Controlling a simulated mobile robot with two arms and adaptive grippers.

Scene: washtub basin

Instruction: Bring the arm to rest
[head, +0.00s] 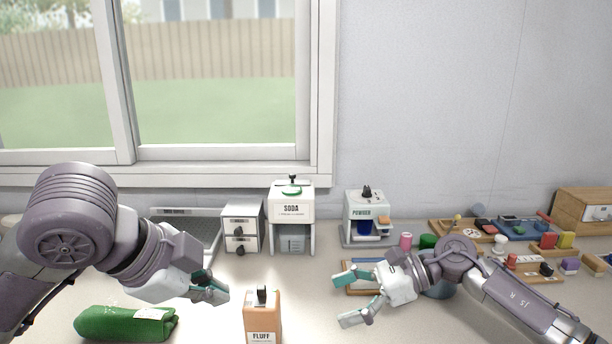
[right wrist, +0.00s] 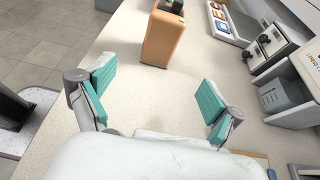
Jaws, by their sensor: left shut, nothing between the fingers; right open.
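My left gripper (head: 211,289) is shut and empty, held above the counter at the left between the green rolled cloth and the orange FLUFF box. My right gripper (head: 346,298) is open and empty, with its fingers pointing left in the head view. In the right wrist view its two teal-padded fingers (right wrist: 156,101) are spread wide, with only bare counter between them. The right gripper is to the right of the FLUFF box and apart from it.
An orange FLUFF box (head: 262,314) stands in front, with a green rolled cloth (head: 118,324) at left. A SODA dispenser (head: 291,205), a POWDER dispenser (head: 367,211) and a small drawer unit (head: 242,230) stand near the wall. Trays with small items fill the right side.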

